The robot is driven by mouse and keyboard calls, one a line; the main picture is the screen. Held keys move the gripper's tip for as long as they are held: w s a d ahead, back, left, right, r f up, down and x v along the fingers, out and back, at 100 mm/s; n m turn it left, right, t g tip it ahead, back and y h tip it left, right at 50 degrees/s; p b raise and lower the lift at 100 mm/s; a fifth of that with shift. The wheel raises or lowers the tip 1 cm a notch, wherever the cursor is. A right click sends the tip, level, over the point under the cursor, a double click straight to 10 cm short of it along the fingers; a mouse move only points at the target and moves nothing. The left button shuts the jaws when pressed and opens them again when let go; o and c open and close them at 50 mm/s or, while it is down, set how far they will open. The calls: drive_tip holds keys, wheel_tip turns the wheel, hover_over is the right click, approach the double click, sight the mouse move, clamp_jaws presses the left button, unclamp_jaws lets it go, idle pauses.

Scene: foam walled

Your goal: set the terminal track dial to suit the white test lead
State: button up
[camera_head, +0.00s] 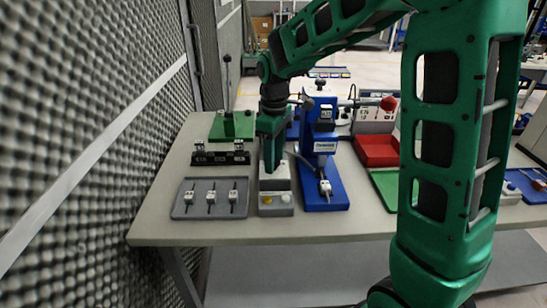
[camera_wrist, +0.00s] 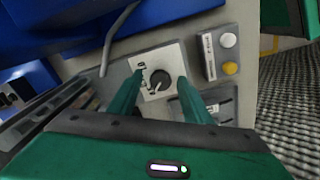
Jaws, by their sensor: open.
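The dial (camera_wrist: 160,80) is a round dark knob on a white plate with small marks, seen in the wrist view. Its pointer setting is too small to read. My gripper (camera_wrist: 159,78) is open, with one green finger on each side of the knob; I cannot tell whether either touches it. In the head view my gripper (camera_head: 271,170) points down over the grey control box (camera_head: 276,203) and hides the dial. A white lead piece (camera_head: 325,187) with a cable sits at the blue press (camera_head: 335,199). Which lead is the test lead is unclear.
The red bin (camera_head: 377,150) and green tray (camera_head: 385,187) are at right. A textured foam wall (camera_head: 80,130) borders the left.

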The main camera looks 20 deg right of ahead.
drive_tip(key=shift+c, duration=0.4)
drive_tip(key=c, duration=1)
drive_tip(key=shift+d, duration=0.15)
drive_tip(key=m, duration=0.8)
drive_tip(key=shift+m, duration=0.3)
